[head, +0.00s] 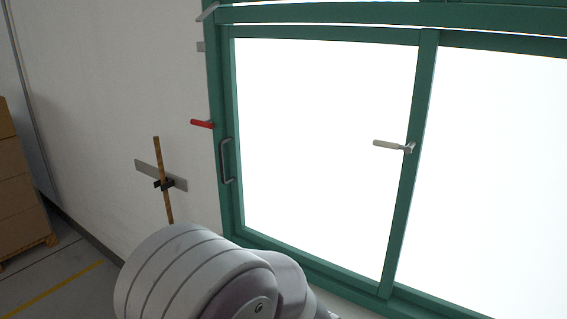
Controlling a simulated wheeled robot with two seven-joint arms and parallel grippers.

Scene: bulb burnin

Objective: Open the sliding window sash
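The green-framed window (402,210) fills the right of the head view, with bright white panes. Its left pane sits in a green sash with a grey D-shaped pull handle (226,160) on the left upright. A red lever (202,123) sticks out to the left of the frame just above that handle. A pale lever handle (393,145) is on the middle upright and points left. No gap shows at the sash's left edge. Neither gripper is in view; a grey rounded link of my own arm covers the bottom middle and hides part of the lower frame.
A wooden stick (163,180) with a black clamp and a grey metal strip (148,170) is by the white wall left of the window. Cardboard boxes (20,205) are stacked at the far left. A yellow line (62,290) marks the grey floor.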

